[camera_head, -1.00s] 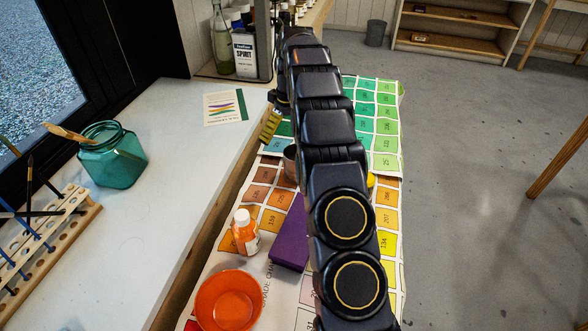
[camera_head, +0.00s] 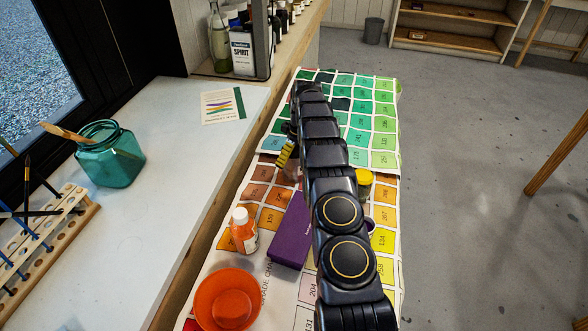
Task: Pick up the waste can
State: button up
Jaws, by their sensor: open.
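A grey bin (camera_head: 373,31) stands upright on the floor at the back, against the wall and left of the shelf. A small metal-looking can (camera_head: 293,170) on the shade chart is mostly hidden beside my arm; I cannot tell which of the two is the waste can. My gripper (camera_head: 287,157) is low over the chart, beside the small can, with a yellow-and-black finger showing left of the arm. It is open; its other finger is largely hidden, and I cannot tell whether it touches the can.
The shade chart (camera_head: 382,157) also holds a purple box (camera_head: 290,232), an orange-filled bottle (camera_head: 243,232), an orange bowl (camera_head: 215,300) and a yellow jar (camera_head: 364,183). A teal jar (camera_head: 110,155) stands on the white ledge (camera_head: 180,170). Bottles crowd the back.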

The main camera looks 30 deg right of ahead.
jog(key=shift+f, duration=0.45)
jog(key=c, duration=0.9)
jog(key=shift+c, duration=0.2)
jog(key=shift+r, duration=0.2)
jog(key=shift+w+r, duration=0.1)
jog(key=shift+r, duration=1.5)
jog(key=shift+c, duration=0.4)
jog(key=s+a+r, duration=0.6)
jog(key=s+r, duration=0.3)
jog(key=s, duration=0.3)
jog(key=shift+s+r, duration=0.25)
jog(key=shift+s, duration=0.05)
